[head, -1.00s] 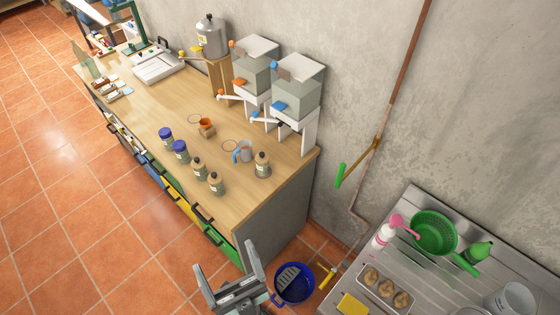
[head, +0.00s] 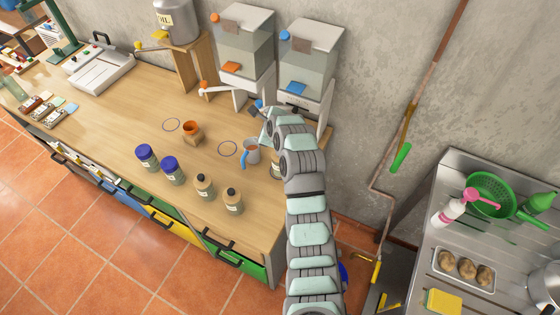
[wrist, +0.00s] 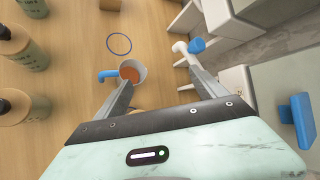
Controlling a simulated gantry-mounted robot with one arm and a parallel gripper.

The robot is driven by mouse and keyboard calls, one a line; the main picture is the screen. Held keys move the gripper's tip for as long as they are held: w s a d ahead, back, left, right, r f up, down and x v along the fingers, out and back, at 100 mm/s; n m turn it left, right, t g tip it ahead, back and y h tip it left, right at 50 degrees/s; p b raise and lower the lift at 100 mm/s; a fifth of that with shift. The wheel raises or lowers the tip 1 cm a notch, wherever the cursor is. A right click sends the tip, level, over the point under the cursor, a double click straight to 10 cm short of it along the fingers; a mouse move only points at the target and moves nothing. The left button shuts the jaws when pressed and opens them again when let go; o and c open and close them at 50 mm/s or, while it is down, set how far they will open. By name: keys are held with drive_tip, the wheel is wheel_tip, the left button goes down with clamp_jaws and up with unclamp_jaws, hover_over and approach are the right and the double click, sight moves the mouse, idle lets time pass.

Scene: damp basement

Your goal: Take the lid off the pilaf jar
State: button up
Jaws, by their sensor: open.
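Several lidded jars stand on the wooden counter, and I cannot read which label says pilaf. Two have blue lids (head: 147,152) (head: 170,164). Two more have dark-knobbed tops (head: 204,183) (head: 233,198). In the wrist view, dark-topped jars (wrist: 28,50) stand at the left edge, apart from my gripper. My gripper (wrist: 160,70) is open and empty above the counter; the head view mostly hides it. A grey mug with a blue handle (wrist: 139,69) lies below, close to the left fingertip.
Two dispensers (head: 246,45) (head: 310,55) stand along the wall; one's spout with a blue knob (wrist: 197,45) is close to my right finger. A metal sink unit (head: 440,205) is at right.

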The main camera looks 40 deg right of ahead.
drive_tip(key=s+d+m+g+y+b, duration=0.25)
drive_tip(key=s+m+g, duration=0.2)
drive_tip(key=s, duration=0.55)
drive_tip(key=shift+m+y, duration=0.25)
drive_tip(key=shift+m, duration=0.4)
drive_tip(key=x, duration=0.4)
drive_tip(key=shift+w+a+f+p, duration=0.1)
drive_tip(key=shift+a+f+p, duration=0.2)
drive_tip(key=shift+a+f, duration=0.15)
drive_tip(key=shift+t, duration=0.25)
drive_tip(key=shift+d+x, duration=0.15)
drive_tip(key=shift+x, duration=1.2)
drive_tip(key=shift+d+x, duration=0.15)
drive_tip(key=shift+x, duration=1.2)
drive_tip(key=shift+w+r, duration=0.1)
drive_tip(key=shift+w, duration=0.15)
drive_tip(key=c, duration=1.4)
